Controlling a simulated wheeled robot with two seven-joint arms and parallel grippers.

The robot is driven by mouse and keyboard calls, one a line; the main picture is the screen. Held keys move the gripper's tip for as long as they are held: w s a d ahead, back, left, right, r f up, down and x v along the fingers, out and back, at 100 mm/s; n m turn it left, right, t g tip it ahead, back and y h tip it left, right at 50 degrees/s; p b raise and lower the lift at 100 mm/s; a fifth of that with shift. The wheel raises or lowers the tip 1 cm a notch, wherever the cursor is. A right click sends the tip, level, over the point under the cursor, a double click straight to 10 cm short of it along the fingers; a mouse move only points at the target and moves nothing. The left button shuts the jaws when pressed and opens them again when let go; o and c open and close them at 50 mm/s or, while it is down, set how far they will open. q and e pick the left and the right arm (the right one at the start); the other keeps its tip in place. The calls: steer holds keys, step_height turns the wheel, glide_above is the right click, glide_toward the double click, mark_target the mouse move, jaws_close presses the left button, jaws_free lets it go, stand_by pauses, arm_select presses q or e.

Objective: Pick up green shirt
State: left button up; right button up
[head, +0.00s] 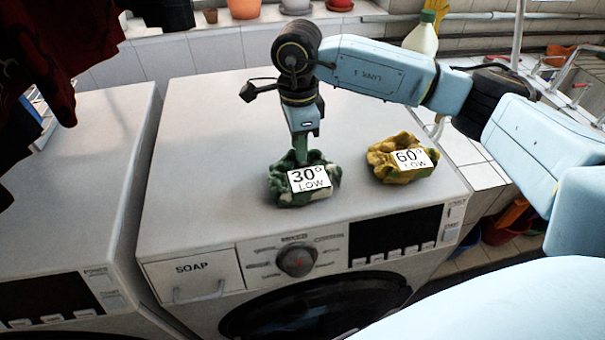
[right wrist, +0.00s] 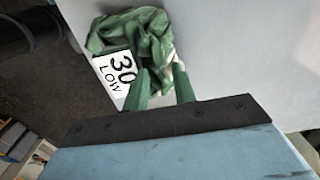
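The green shirt (head: 283,191) is a crumpled green-and-white bundle with a white "30° LOW" label, lying on top of the white washing machine. It also shows at the top of the right wrist view (right wrist: 150,32). My right gripper (head: 302,158) comes down on the shirt from above, its fingertips at the cloth behind the label. In the right wrist view its two green fingers (right wrist: 163,75) stand apart with cloth at and between the tips. Whether they press on the cloth is unclear. My left gripper is not in view.
A yellow bundle (head: 385,170) labelled "60° LOW" lies close to the right of the green shirt. A second washing machine (head: 75,190) stands at left. Dark red cloth (head: 65,50) hangs at upper left. A white bottle (head: 421,40) stands behind my arm.

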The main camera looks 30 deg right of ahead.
jaws_close()
steer(key=shift+r, duration=0.15)
